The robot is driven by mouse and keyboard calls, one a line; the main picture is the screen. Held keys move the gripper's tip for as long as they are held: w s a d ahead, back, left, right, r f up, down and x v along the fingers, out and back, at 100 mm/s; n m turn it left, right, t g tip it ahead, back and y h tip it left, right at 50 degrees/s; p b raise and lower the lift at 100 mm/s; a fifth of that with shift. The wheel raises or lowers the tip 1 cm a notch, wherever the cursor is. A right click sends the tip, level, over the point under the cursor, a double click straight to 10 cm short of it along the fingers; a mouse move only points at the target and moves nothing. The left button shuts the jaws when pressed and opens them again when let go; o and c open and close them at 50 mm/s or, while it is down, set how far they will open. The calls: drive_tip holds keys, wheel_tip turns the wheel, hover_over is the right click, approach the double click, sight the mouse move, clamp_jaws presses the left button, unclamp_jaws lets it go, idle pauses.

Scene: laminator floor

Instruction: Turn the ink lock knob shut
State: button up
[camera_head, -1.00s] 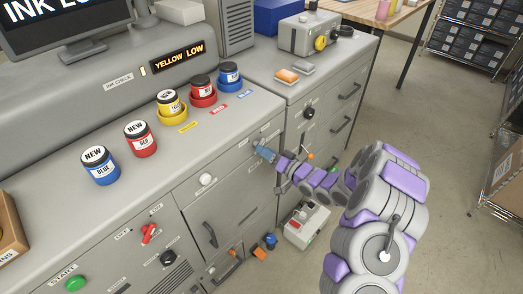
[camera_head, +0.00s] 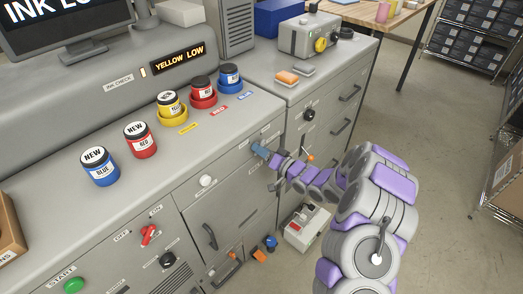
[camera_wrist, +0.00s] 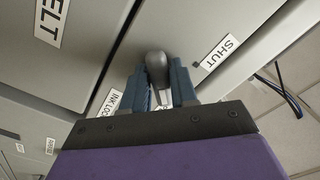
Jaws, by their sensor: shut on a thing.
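In the wrist view, the dark grey ink lock knob (camera_wrist: 157,68) stands between the two blue-grey fingers of my gripper (camera_wrist: 162,82), which is shut on it. The knob's rounded end points away from the wrist. A SHUT label (camera_wrist: 219,52) is on the panel to the right, and a partly covered INK LOCK label (camera_wrist: 111,103) is to the left. In the head view, my gripper (camera_head: 260,151) is against the cabinet front, just below the counter edge. The knob is hidden there by the fingers.
Ink cans stand on the counter (camera_head: 60,205), including a yellow one (camera_head: 169,104). The display reads YELLOW LOW (camera_head: 178,58). Open floor (camera_head: 440,170) lies to the right.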

clamp_jaws()
drive_tip(key=shift+d+n, duration=0.1)
drive_tip(key=shift+n, duration=0.3)
drive_tip(key=n+b, duration=0.2)
drive_tip(key=n, duration=0.6)
drive_tip(key=n+b, duration=0.1)
drive_tip(key=n, duration=0.8)
drive_tip(key=shift+w+d+f+b, duration=0.15)
drive_tip(key=shift+w+b, duration=0.05)
drive_tip(key=shift+b, duration=0.2)
drive_tip(key=o, duration=0.7)
unclamp_jaws()
drive_tip(key=shift+c, duration=0.2)
